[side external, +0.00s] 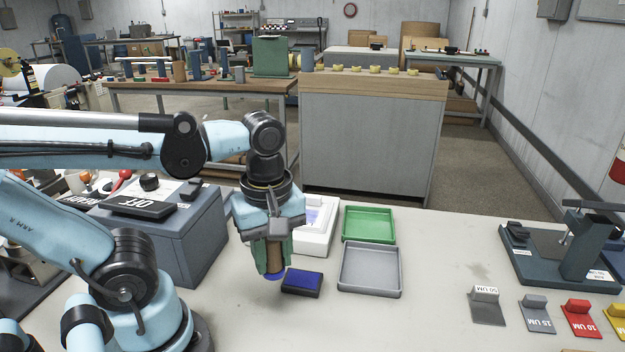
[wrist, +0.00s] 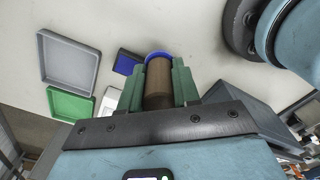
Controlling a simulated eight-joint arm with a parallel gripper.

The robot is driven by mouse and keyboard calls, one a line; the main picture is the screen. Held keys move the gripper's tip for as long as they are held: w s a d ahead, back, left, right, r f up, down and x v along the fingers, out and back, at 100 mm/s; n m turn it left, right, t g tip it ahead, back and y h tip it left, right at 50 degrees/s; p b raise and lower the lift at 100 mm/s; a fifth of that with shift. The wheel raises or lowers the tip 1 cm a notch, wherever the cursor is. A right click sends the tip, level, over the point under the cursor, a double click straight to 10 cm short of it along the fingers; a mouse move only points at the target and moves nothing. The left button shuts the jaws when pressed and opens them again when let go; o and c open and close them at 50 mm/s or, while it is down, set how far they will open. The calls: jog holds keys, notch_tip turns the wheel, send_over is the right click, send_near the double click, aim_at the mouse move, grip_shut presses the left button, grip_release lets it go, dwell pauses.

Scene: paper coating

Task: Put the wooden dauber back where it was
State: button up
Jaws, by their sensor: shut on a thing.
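The wooden dauber (side external: 274,257) is a brown cylinder with a blue lower end, held upright in my gripper (side external: 271,262). My gripper's green fingers are shut on it. The dauber also shows in the wrist view (wrist: 158,80) between the two fingers, with its blue end (wrist: 163,56) at the far tip. A small dark ink pad with a blue top (side external: 302,281) lies on the table just right of the dauber. It also shows in the wrist view (wrist: 127,61). I cannot tell whether the dauber's blue end touches the table.
A grey tray (side external: 370,291) and a green tray (side external: 369,240) stand right of the pad. A white device (side external: 318,240) sits behind the gripper, and a grey-blue box with an OFF plate (side external: 190,240) is at left. Coloured thickness blocks (side external: 537,316) lie far right; the table between is clear.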

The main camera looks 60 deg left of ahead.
jog(key=shift+s+a+f, duration=0.15)
jog(key=shift+a+f, duration=0.25)
jog(key=a+f, duration=0.2)
jog(key=a, duration=0.1)
jog(key=a+f, duration=0.2)
jog(key=a, duration=0.2)
jog(key=w+a+f, duration=0.1)
jog(key=a+f, duration=0.1)
jog(key=a, duration=0.1)
jog(key=shift+a+f, duration=0.2)
jog(key=shift+a, duration=0.15)
jog(key=shift+f, duration=2)
jog(key=shift+f, duration=0.1)
jog(key=o, duration=1.1)
jog(key=shift+c, duration=0.2)
